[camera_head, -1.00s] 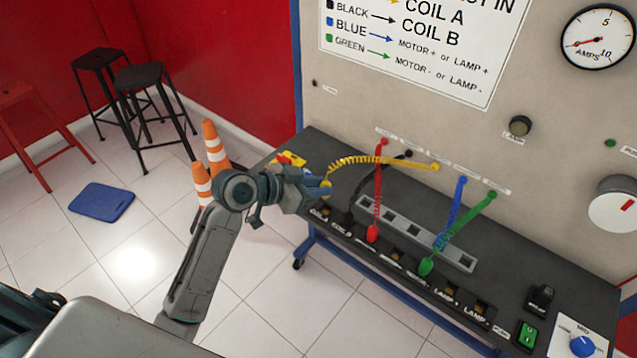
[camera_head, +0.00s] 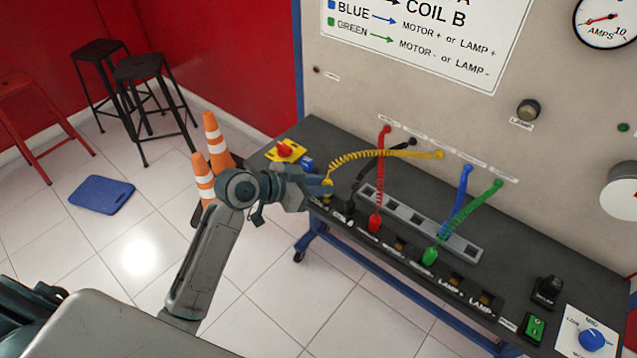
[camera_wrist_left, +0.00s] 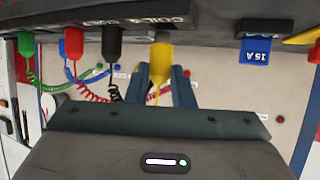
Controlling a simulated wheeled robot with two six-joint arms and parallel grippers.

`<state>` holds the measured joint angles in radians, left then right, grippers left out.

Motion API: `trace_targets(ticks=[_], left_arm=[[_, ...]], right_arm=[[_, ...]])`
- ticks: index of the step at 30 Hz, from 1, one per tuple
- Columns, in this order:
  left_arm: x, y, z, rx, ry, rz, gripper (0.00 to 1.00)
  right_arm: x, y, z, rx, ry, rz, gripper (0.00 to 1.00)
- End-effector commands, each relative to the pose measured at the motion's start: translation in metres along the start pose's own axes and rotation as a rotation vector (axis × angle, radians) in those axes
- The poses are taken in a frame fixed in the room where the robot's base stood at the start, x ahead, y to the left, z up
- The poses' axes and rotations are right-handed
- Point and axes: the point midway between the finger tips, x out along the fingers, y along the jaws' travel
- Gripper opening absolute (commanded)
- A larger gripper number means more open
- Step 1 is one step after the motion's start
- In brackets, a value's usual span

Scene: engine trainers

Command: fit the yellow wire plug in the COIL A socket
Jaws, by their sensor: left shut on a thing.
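My left gripper (camera_head: 322,188) is shut on the yellow wire plug (camera_head: 327,187) at the front left end of the bench. In the left wrist view, the plug (camera_wrist_left: 160,62) stands between the two blue fingers (camera_wrist_left: 165,85), with its far end close to the bench's socket edge. I cannot tell whether its tip has entered a socket. The COIL A label (camera_head: 321,203) lies just below the plug in the head view; its socket is mostly hidden by the gripper and plug. The coiled yellow wire (camera_head: 370,155) runs to the back panel. My right gripper is not in view.
The black plug (camera_wrist_left: 112,42) sits beside the yellow one, with the red plug (camera_head: 375,222) and green plug (camera_head: 429,256) further right. Their wires arch over the grey rail (camera_head: 405,215). A yellow block with a red knob (camera_head: 287,150) stands left. Orange cones (camera_head: 215,140) stand on the floor.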

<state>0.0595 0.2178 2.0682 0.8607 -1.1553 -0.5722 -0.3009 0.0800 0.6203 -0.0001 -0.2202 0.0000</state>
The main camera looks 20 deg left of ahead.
Motion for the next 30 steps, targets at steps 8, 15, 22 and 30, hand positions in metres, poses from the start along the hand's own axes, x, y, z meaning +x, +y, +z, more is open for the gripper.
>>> trace_targets(ticks=[8, 15, 22, 30], left_arm=[[0.0, -0.0001, 0.0003, 0.0, 0.0, 0.0, 0.0], [0.0013, -0.0001, 0.0029, 0.0, 0.0, 0.0, 0.0], [0.0029, 0.0, 0.006, 0.0, 0.0, 0.0, 0.0], [0.0047, 0.0, 0.0097, -0.001, 0.0, 0.0, 0.0]], right_arm=[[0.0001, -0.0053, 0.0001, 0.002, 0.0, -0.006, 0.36], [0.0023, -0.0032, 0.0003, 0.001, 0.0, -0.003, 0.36], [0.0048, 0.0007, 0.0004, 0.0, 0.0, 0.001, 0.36], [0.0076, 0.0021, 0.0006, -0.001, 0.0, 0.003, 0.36]])
